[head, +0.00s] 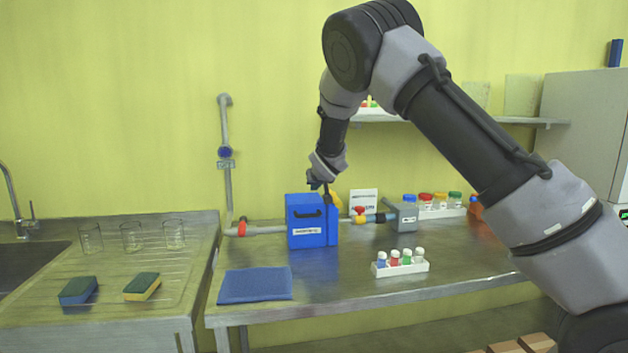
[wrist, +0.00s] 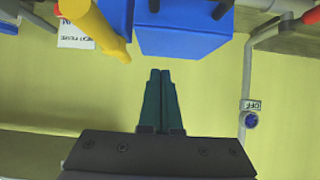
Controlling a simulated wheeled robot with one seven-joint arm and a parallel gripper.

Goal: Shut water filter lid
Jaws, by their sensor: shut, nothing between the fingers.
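The water filter is a blue box (head: 305,222) with a dark slot and a white label on its front, standing on the steel bench. A narrower blue part adjoins its right side. I cannot tell for sure which part is the lid or how far it is open. My gripper (head: 326,196) points down at the top right of the box. In the wrist view a blue part of the filter (wrist: 185,32) fills the top middle, and my gripper's fingers (wrist: 160,75) are together and empty, just below it in the picture. Whether they touch it is unclear.
A grey pipe with a blue valve (head: 225,152) rises left of the filter. A vial rack (head: 400,264) and a blue cloth (head: 255,285) lie in front, with clear bench between. Glasses and sponges are at the sink.

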